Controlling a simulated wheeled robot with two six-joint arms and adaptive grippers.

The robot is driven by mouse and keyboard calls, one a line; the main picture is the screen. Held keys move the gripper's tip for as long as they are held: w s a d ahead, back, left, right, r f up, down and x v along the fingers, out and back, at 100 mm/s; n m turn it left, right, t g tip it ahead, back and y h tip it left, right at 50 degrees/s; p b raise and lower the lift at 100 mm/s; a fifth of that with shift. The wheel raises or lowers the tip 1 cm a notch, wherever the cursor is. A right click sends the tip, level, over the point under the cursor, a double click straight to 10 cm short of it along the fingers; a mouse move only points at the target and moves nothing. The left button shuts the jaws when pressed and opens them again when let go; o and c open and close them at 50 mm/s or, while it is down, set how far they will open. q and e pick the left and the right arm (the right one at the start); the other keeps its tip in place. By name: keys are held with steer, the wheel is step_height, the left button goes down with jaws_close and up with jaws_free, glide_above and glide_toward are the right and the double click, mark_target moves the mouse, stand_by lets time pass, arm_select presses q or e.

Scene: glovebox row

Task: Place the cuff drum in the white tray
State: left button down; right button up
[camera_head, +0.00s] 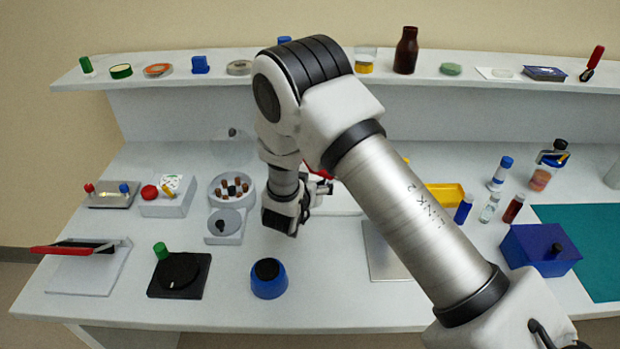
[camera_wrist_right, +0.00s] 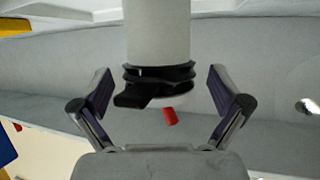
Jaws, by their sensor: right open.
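A pale grey-white cylinder with a black band and clamp, which looks like the cuff drum (camera_wrist_right: 155,40), stands between the spread fingers of my right gripper (camera_wrist_right: 160,105) in the right wrist view. The fingers are open, with a gap on both sides of it. In the head view my right gripper (camera_head: 302,200) hangs over the middle of the bench, and my arm hides most of what is there. A white surface (camera_head: 342,204) shows partly behind the arm; I cannot tell whether it is the white tray. My left gripper is not in view.
A blue round pot (camera_head: 268,279) stands in front of the gripper. A grey device with a round well (camera_head: 229,205) is to its left. A yellow tray (camera_head: 446,196), small bottles and a blue box (camera_head: 540,249) are at right. A loaded shelf (camera_head: 450,70) runs behind.

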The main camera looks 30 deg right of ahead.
steer(key=p+v, duration=0.8)
steer(key=v, duration=0.3)
steer(key=shift+p, duration=0.35)
steer(key=shift+s+a+r, duration=0.15)
